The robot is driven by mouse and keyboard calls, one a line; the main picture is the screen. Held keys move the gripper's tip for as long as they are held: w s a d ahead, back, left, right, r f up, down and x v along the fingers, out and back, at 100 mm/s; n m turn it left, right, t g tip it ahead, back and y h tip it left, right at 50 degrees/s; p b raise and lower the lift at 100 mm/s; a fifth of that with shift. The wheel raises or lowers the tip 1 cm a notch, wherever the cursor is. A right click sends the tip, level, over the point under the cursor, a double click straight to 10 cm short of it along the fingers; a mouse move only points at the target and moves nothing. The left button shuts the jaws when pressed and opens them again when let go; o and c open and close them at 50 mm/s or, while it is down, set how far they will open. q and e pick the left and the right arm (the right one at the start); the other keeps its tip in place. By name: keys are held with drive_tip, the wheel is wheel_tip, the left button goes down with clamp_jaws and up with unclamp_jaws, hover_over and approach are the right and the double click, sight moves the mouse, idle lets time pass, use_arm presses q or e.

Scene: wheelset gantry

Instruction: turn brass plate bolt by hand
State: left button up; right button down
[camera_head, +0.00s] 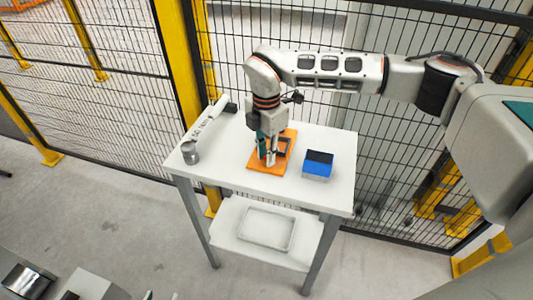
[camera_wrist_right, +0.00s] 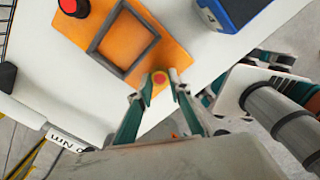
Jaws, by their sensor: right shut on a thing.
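An orange plate (camera_head: 256,166) lies on the white table, with a dark square frame (camera_wrist_right: 96,38) on it. My right gripper (camera_head: 267,161) points down at the plate. In the right wrist view its fingers (camera_wrist_right: 160,82) close from both sides on a small round brass bolt (camera_wrist_right: 160,77) with a red centre, near the plate's corner. The bolt is hidden by the fingers in the head view. My left gripper (camera_head: 161,296) shows only its fingertips at the bottom edge of the head view, apart and empty, away from the table.
A blue and black box (camera_head: 318,165) stands right of the plate. A grey metal cup (camera_head: 189,152) and a long white torque tool (camera_head: 206,122) are at the table's left. A shallow tray (camera_head: 266,230) lies on the lower shelf. Mesh fence (camera_head: 110,105) stands behind.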

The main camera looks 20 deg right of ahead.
drive_tip(key=m, duration=0.3)
drive_tip(key=shift+w+r+m, duration=0.25)
drive_tip(key=shift+m, duration=1.95)
drive_tip(key=c, duration=2.1)
unclamp_jaws()
drive_tip(key=shift+c, duration=0.2)
drive_tip(key=shift+f, duration=0.1)
wheel_tip(320, 180, up, 12)
drive_tip(key=shift+s, duration=0.15)
